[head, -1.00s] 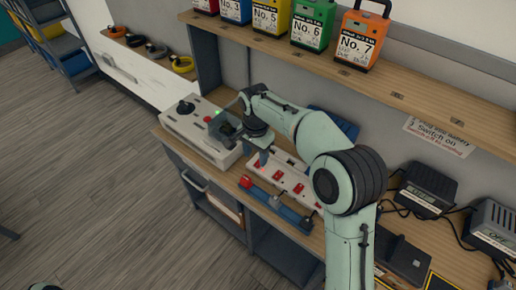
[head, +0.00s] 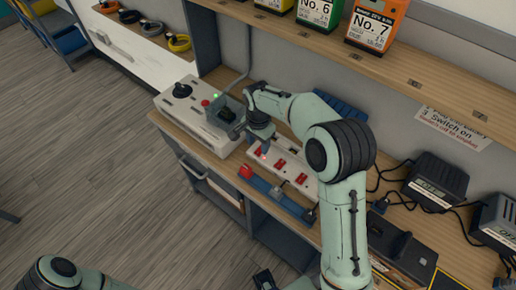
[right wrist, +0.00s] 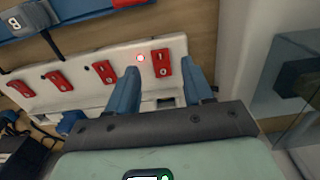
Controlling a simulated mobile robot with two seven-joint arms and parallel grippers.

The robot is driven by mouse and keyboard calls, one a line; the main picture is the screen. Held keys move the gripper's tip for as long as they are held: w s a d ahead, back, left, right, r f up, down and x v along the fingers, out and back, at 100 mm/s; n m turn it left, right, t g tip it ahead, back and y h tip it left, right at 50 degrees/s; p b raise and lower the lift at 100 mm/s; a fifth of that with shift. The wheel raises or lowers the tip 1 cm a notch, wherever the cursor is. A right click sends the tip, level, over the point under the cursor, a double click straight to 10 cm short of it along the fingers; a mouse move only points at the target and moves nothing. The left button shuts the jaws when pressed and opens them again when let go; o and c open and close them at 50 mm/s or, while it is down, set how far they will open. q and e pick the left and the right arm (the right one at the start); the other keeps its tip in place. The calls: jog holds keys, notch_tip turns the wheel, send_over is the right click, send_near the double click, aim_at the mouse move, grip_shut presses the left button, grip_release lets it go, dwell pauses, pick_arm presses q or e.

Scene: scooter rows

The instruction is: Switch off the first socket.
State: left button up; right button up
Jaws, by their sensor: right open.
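A white socket strip (head: 290,172) with several red switches lies on the bench. It also shows in the right wrist view (right wrist: 88,93). My right gripper (head: 266,146) is over its left end in the head view. In the right wrist view my right gripper (right wrist: 160,66) is open and empty, its two blue fingers apart with the end red switch (right wrist: 161,62) showing between their tips. A small light (right wrist: 140,57) glows beside that switch. Whether the fingers touch the strip cannot be told.
A blue rail (head: 278,190) with a red block lies along the front of the strip. A grey control box (head: 196,118) with a black knob stands to the left. Chargers (head: 437,182) stand at the right. A shelf (head: 330,54) with battery packs hangs above.

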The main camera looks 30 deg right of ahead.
aim_at(258, 152)
pick_arm(q)
jog(key=shift+f, duration=0.15)
pick_arm(e)
jog(key=shift+f, duration=1.6)
grip_shut()
jog(key=p, duration=0.1)
jog(key=y+p, duration=0.1)
jog(key=g+y+p, duration=0.1)
jog(key=p, duration=0.1)
jog(key=shift+w+d+r, duration=0.25)
jog(key=shift+d, duration=0.15)
jog(key=shift+f+y, duration=0.1)
jog(key=shift+y, duration=0.3)
pick_arm(q)
jog(key=w+r, duration=0.2)
jog(key=r, duration=0.1)
jog(key=w+r, duration=0.1)
jog(key=r, duration=0.1)
pick_arm(e)
jog(key=shift+s, duration=0.1)
grip_release()
